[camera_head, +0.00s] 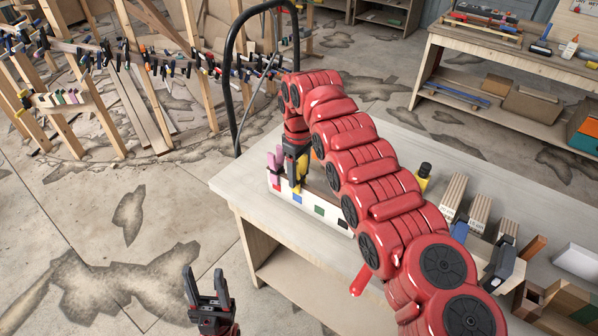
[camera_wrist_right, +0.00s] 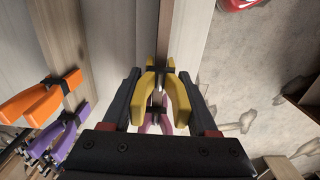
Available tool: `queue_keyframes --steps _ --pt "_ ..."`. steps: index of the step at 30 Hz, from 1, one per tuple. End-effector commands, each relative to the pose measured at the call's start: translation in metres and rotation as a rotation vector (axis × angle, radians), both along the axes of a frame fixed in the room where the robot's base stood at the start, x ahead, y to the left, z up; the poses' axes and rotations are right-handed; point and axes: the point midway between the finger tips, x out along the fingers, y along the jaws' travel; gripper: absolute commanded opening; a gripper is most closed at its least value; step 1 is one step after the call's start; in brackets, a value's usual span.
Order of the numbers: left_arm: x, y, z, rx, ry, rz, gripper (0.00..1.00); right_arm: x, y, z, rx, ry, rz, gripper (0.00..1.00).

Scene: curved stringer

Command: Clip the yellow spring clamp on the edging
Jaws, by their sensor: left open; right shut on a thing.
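My right gripper (camera_head: 294,168) is at the left end of a white box with coloured squares (camera_head: 320,208) on the workbench. It is shut on the yellow spring clamp (camera_head: 297,187), which points down. The wrist view shows the yellow clamp (camera_wrist_right: 179,101) between the two dark fingers (camera_wrist_right: 157,98), in line with a narrow brown strip (camera_wrist_right: 164,40). I cannot tell whether its jaws touch that strip. A pink clamp (camera_wrist_right: 153,124) is partly hidden behind it. My left gripper (camera_head: 208,290) is open and empty, low at the front. Strips with many clamps (camera_head: 205,62) stand at the back left; I cannot tell which is the edging.
Orange (camera_wrist_right: 37,100) and purple (camera_wrist_right: 58,135) clamps are close on the left in the wrist view. Wooden blocks (camera_head: 480,208) and a white tray (camera_head: 578,262) are on the bench's right side. A black curved tube (camera_head: 232,70) rises behind the bench. The floor at left is open.

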Motion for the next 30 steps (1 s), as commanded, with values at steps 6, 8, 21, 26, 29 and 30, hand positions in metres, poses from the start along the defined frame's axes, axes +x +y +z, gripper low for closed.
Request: queue_keyframes --steps 6,8,21,26,29,30 --pt "0.000 0.000 -0.001 0.000 0.000 0.000 0.50 0.000 0.000 -0.001 0.000 0.000 0.000 0.00" --pt "0.000 0.000 -0.002 0.000 0.000 0.000 0.50 0.000 0.000 -0.002 0.000 0.000 0.000 0.00" --pt "0.000 0.000 -0.008 0.000 0.000 0.000 0.50 0.000 0.000 -0.010 0.000 0.000 0.000 0.00" --pt "0.000 0.000 -0.008 0.000 0.000 0.000 0.50 0.000 0.000 -0.010 0.000 0.000 0.000 0.76" --pt "0.000 0.000 -0.008 0.000 0.000 0.000 0.50 0.000 0.000 -0.010 0.000 0.000 0.000 0.94" --pt "0.000 0.000 -0.008 0.000 0.000 0.000 0.50 0.000 0.000 -0.010 0.000 0.000 0.000 0.94"
